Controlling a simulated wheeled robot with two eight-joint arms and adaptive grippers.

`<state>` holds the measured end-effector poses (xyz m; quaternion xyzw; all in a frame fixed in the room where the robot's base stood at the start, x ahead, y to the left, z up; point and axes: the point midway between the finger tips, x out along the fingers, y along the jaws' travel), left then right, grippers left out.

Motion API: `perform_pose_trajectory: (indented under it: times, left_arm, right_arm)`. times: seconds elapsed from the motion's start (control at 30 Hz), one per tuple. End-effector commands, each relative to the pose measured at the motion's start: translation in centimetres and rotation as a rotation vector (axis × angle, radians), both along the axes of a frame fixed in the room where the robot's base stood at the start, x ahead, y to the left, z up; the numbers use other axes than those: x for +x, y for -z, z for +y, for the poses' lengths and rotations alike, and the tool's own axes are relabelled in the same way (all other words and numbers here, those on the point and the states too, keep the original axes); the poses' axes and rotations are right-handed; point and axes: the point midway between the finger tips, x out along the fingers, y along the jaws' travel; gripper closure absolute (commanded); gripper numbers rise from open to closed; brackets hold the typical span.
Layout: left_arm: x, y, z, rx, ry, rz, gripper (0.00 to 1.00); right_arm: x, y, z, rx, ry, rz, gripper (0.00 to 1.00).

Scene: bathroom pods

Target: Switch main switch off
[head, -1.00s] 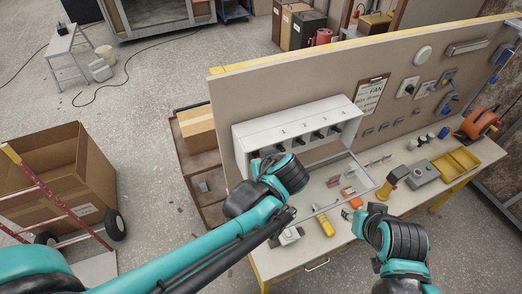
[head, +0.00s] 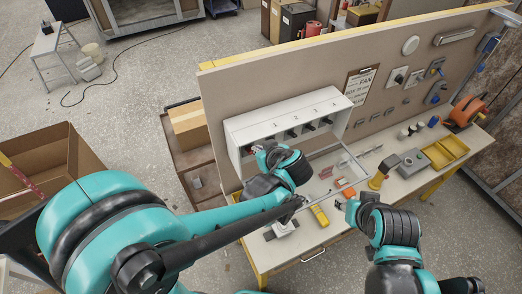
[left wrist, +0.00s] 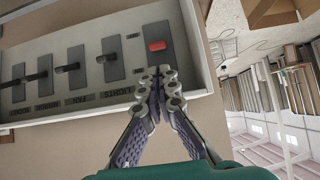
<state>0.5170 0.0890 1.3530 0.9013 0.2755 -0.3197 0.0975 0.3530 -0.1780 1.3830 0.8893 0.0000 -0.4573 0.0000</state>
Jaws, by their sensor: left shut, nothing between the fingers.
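A white switch box (head: 287,114) is mounted on the upright board, with several black levers on dark plates in a row. In the left wrist view the box (left wrist: 90,15) is upside down, and a red switch (left wrist: 157,46) sits at its right end, beside the lever marked LIGHTS. My left gripper (head: 262,147) is at the left end of the box; its fingers (left wrist: 158,72) are shut and empty, close to the red switch. I cannot tell whether they touch it.
The bench below holds a yellow multimeter (head: 319,215), a yellow tray (head: 449,152), a grey box (head: 412,162) and small tools. A clipboard (head: 357,85) hangs right of the switch box. Cardboard boxes stand left of the bench.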

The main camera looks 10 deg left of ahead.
Motion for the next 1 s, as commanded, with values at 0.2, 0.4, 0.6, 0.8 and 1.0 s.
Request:
perform_pose_trajectory:
  times: [0.2, 0.4, 0.6, 0.8, 1.0]
  left_arm:
    - [2.4, 2.2, 1.6, -0.001, -0.002, -0.001, 1.0]
    - [3.3, 3.2, 2.2, -0.001, 0.001, 0.0, 1.0]
    - [3.3, 3.3, 2.2, -0.001, 0.001, 0.0, 1.0]
    - [3.3, 3.3, 2.2, 0.001, 0.001, -0.002, 1.0]
    - [3.1, 3.8, 2.1, 0.019, 0.002, -0.031, 1.0]
  right_arm:
    - [0.0, -0.4, 0.0, 0.0, 0.0, 0.0, 0.6]
    - [0.0, -0.5, 0.0, 0.0, 0.0, 0.0, 0.6]
    - [0.0, -0.5, 0.0, 0.0, 0.0, 0.0, 0.6]
    - [0.0, -0.4, 0.0, 0.0, 0.0, 0.0, 0.6]
    - [0.0, 0.9, 0.0, 0.0, 0.0, 0.0, 0.6]
